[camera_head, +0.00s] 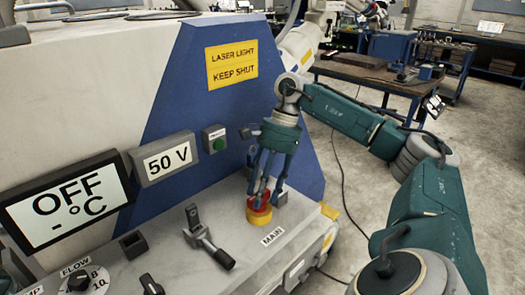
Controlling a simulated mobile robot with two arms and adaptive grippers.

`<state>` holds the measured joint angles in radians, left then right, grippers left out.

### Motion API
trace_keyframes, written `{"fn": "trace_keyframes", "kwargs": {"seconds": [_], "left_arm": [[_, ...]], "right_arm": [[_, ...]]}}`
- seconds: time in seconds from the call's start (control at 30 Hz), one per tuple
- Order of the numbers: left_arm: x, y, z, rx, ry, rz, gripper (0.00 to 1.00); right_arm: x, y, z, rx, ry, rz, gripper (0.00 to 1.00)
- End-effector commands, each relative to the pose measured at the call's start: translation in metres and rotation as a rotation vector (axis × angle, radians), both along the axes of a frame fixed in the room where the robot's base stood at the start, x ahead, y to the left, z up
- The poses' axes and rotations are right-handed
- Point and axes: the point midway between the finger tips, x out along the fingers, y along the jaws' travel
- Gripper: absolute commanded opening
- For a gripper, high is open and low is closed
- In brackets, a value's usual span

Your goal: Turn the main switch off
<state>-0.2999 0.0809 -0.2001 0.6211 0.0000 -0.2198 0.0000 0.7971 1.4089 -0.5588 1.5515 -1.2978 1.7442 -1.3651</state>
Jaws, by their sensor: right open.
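The main switch (260,208) is a red knob on a yellow base, on the sloped grey panel above the label "MAIN" (272,236). My right gripper (265,195) points down at the switch from above, with its fingers apart around or just over the red knob. I cannot tell whether the fingers touch it. The fingers hide part of the knob. The left display (66,200) reads "OFF" and "- °C". My left gripper is not in view.
A lever handle (208,238) stands on the panel left of the switch. A green button (216,142) sits on the upright face. A flow dial (83,280) and a black knob (151,285) are at lower left. A workbench (375,78) stands behind, with open floor before it.

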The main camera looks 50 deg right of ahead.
Motion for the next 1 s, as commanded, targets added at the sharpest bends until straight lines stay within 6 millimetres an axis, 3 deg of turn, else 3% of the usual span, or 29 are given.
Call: {"fn": "trace_keyframes", "kwargs": {"seconds": [0.23, 0.5, 1.0], "left_arm": [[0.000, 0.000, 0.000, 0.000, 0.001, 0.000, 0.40], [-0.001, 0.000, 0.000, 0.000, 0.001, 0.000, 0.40], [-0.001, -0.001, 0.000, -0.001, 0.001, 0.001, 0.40]], "right_arm": [[0.001, -0.006, 0.017, 0.003, -0.004, -0.001, 0.46], [0.000, -0.028, 0.072, 0.004, -0.006, 0.000, 0.46], [-0.001, -0.040, 0.099, -0.001, -0.004, 0.003, 0.46]]}}
